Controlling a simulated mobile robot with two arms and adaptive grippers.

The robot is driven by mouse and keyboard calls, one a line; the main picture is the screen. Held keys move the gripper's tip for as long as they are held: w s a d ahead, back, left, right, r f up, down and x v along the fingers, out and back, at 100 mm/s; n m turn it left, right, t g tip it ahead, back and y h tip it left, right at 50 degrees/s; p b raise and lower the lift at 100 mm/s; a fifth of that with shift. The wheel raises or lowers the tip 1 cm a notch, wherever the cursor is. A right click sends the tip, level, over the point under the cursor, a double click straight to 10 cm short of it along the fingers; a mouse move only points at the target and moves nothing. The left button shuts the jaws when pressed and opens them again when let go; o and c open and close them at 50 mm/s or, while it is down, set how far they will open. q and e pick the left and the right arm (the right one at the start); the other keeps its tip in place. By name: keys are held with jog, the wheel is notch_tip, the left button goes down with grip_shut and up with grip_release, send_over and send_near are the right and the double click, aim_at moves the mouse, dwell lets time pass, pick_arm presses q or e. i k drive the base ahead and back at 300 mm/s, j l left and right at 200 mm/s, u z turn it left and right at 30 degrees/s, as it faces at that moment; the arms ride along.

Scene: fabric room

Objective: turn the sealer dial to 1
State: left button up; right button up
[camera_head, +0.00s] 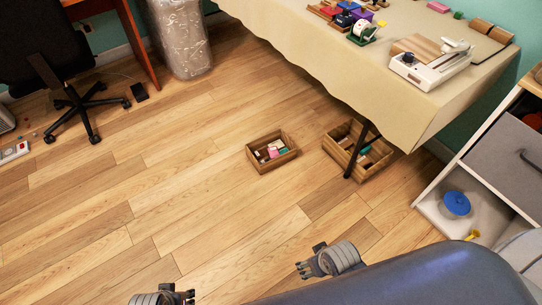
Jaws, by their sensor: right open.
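The white sealer (433,70) stands on the cloth-covered table at the upper right of the head view. A small dark round part, which looks like its dial (408,58), is on the sealer's left end; its markings are too small to read. My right gripper (305,266) is open and empty at the bottom centre, over the floor and well away from the sealer. My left gripper (166,297) is at the bottom edge, partly cut off, far from the table; its fingers are not clear enough to judge.
The table (340,62) also holds a green tape dispenser (362,32) and small boxes. Two wooden crates (272,167) (338,153) lie on the floor before it. A drawer cabinet (505,160) stands at right, an office chair (45,50) at upper left. The middle floor is clear.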

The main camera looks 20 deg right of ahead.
aim_at(409, 56)
jog(key=z, duration=1.55)
